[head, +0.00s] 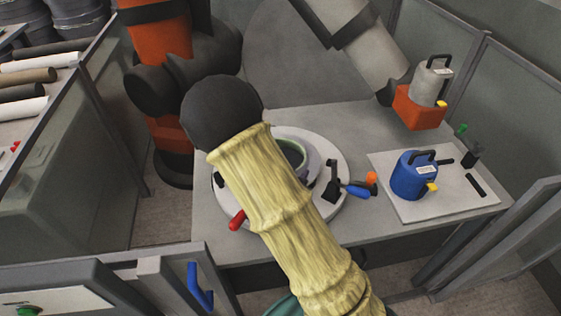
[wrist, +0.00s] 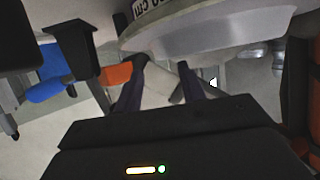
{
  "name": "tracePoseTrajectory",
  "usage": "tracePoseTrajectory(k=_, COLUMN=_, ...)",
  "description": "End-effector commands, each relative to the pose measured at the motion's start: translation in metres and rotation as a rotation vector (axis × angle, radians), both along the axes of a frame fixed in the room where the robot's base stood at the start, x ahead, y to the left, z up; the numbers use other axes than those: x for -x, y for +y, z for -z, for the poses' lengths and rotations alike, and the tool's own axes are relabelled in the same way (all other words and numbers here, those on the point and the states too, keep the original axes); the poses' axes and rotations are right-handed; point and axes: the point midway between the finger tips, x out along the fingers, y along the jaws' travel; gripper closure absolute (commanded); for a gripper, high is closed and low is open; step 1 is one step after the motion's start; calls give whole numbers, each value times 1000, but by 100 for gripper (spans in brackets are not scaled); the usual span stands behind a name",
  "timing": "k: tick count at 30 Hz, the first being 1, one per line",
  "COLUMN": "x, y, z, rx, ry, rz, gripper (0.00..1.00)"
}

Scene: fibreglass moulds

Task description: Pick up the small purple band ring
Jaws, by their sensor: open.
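I cannot make out a small purple band ring in either view. My gripper (wrist: 163,76) shows in the wrist view with its two dark purplish fingers spread apart. Nothing shows held between them. Beyond the fingertips are a pale surface and the curved grey rim of a round body (wrist: 215,32) with dark lettering. In the head view my yellow-sleeved arm crosses the table and hides part of the round white fixture (head: 335,152); the gripper itself is not visible there.
A clamp with a blue handle (head: 358,191) and an orange tip (head: 371,178) sits at the fixture's right. A blue canister (head: 411,178) stands on a white board (head: 455,204). A grey canister (head: 428,82) sits on an orange block (head: 417,112). Glass partitions flank the table (head: 232,240).

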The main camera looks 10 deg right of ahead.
Motion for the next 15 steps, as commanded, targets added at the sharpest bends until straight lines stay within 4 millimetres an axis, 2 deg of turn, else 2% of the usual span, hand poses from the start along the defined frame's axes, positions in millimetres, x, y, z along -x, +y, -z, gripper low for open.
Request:
tracePoseTrajectory(k=8, x=-3, y=-3, z=2, rx=1, ry=0, rz=2, gripper=60)
tracePoseTrajectory(k=15, x=-29, y=-22, z=15, rx=1, ry=0, rz=4, gripper=60)
